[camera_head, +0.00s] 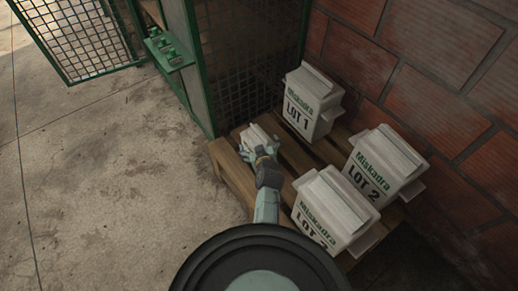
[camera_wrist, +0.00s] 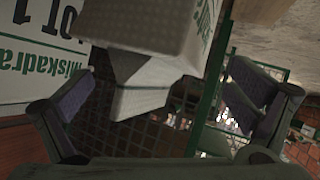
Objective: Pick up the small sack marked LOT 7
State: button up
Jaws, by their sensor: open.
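A small white sack (camera_head: 252,136) lies at the left end of the wooden pallet, just beyond my gripper (camera_head: 263,153). Its lot mark cannot be read in the head view, where my gripper covers part of it. In the wrist view, a pale sack (camera_wrist: 148,68) with a folded end shows between the two open fingers of my gripper (camera_wrist: 160,84), with some green lettering on its right side. A gap shows between the sack and each finger. Whether it touches the palm cannot be told.
Large white sacks marked LOT 1 (camera_head: 308,108) and LOT 2 (camera_head: 371,172) stand on the pallet (camera_head: 229,172). Another large sack (camera_head: 327,213) stands at the front, its number unclear. A green mesh cage (camera_head: 247,62) and brick wall (camera_head: 418,62) border the pallet. Floor at left is clear.

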jog(key=shift+x, duration=1.15)
jog(key=shift+c, duration=0.5)
